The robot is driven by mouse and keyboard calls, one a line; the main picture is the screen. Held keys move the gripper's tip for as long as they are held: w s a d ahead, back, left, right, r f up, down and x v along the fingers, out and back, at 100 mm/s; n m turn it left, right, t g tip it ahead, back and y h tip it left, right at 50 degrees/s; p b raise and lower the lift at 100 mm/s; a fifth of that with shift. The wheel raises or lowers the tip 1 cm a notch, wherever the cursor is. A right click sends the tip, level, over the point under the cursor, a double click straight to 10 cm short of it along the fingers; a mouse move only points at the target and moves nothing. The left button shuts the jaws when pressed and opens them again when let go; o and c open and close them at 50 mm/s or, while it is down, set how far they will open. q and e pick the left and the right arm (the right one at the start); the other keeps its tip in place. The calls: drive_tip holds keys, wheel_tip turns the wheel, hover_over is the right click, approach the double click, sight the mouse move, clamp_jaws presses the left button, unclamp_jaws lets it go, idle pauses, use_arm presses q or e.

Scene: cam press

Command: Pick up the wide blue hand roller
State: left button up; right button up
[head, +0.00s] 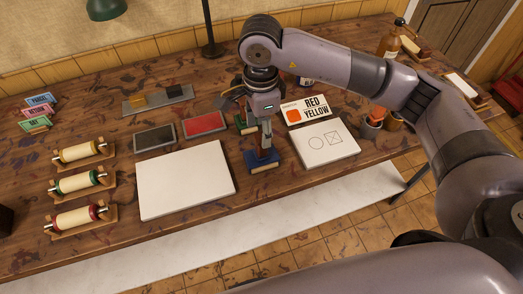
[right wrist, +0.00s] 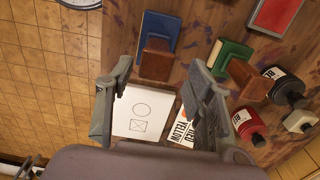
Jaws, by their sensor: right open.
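The blue hand tool (head: 262,167) stands on the wooden table, right of the large white sheet; it has a wide blue base and a brown block handle. In the right wrist view the blue base (right wrist: 160,24) and handle (right wrist: 155,59) show beyond my fingers. My right gripper (head: 264,143) points down above the blue tool, and partly hides it in the head view. In the right wrist view my right gripper (right wrist: 158,88) is open and empty, with the handle beyond its fingertips. I cannot tell whether the fingers reach around the handle. My left gripper is not in view.
A green-based tool (right wrist: 233,58) stands close beside. The card with circle and square (head: 323,147) lies right, the large white sheet (head: 186,180) left. Red (head: 205,124) and black (head: 154,138) pads lie behind. Pale rollers (head: 77,185) rest on stands at left. Bottles (right wrist: 250,123) stand nearby.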

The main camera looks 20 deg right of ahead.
sight(261, 151)
drive_tip(key=shift+f, duration=0.7)
drive_tip(key=f+p, duration=0.2)
drive_tip(key=f, duration=0.2)
drive_tip(key=shift+s+p, duration=0.3)
drive_tip(key=shift+p, duration=0.1)
drive_tip(key=shift+f, duration=0.65)
drive_tip(key=shift+w, duration=0.1)
drive_tip(key=shift+c, duration=0.5)
clamp_jaws()
